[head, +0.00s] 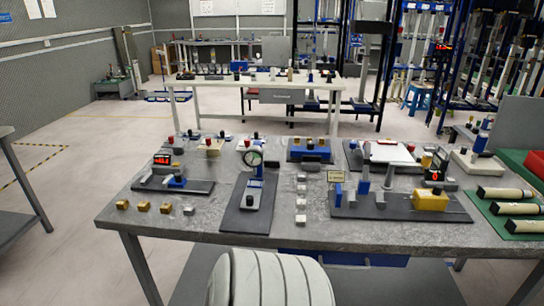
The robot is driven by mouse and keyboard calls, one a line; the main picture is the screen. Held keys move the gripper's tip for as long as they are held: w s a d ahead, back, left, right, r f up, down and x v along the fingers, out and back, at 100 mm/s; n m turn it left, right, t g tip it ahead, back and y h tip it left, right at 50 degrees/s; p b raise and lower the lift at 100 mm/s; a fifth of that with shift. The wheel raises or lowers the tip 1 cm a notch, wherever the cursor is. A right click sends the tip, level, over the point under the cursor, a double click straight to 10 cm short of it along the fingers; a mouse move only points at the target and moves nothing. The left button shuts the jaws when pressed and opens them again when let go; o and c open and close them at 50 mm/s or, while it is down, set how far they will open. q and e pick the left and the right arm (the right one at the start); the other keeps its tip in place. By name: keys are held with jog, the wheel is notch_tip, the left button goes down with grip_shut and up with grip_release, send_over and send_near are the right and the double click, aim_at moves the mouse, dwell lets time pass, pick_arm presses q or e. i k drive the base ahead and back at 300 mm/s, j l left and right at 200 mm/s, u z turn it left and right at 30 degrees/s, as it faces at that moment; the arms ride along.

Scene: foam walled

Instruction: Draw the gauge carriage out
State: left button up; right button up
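A round dial gauge (253,158) with a white face stands upright near the middle of the grey table. Below it is a blue carriage-like block (256,173) on a long dark base plate (236,218). A dark knob (249,200) on a pale block sits at the near part of this plate. The lower joins between gauge, carriage and plate are too small to make out. Neither of my grippers is in view.
The grey table (200,226) is crowded. A fixture with a red display (162,159) stands left, above several brass blocks (143,206). Small pale blocks (300,203) stand right of the gauge. A larger fixture with a yellow block (430,200) is further right. The front edge is mostly clear.

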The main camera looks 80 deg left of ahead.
aim_at(250, 199)
jog(key=u, duration=2.45)
